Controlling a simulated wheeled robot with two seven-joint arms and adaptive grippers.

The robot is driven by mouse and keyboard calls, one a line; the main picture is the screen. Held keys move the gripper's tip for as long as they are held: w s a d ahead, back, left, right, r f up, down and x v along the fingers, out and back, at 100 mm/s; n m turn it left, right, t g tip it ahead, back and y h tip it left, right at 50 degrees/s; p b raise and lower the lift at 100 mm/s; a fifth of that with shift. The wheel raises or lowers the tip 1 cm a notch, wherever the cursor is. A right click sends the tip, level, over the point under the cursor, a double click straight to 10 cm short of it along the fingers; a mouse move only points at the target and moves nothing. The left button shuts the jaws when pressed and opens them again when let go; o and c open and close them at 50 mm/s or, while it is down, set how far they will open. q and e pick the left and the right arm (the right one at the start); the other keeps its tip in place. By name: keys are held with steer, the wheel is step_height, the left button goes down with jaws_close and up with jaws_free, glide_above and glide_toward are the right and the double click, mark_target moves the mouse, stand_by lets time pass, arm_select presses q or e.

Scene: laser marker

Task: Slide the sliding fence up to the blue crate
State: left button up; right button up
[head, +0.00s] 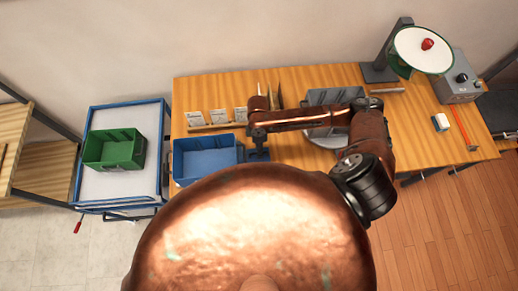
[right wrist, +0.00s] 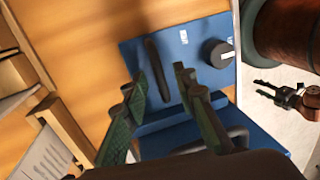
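The blue crate (head: 205,160) stands at the left end of the wooden table in the head view. My right gripper (head: 257,152) is low beside the crate's right side. In the right wrist view its two green-padded fingers (right wrist: 160,85) are apart, with nothing held. A flat blue plate (right wrist: 190,40) with an upright black bar (right wrist: 157,68) and a round black knob (right wrist: 219,52) lies beyond them. It looks like the sliding fence; the bar shows between the fingertips, contact unclear. My arm and body hide it in the head view.
A rail with white cards (head: 218,116) stands behind the crate. A grey bin (head: 333,96) and a lamp (head: 423,50) are further right. A green crate (head: 114,149) sits on a blue-framed cart (head: 84,185) to the left.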

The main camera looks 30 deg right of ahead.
step_height(320, 180, up, 12)
steer(key=w, duration=0.2)
steer(key=shift+d, duration=0.45)
steer(key=shift+w+f, duration=0.1)
steer(key=shift+f, duration=0.05)
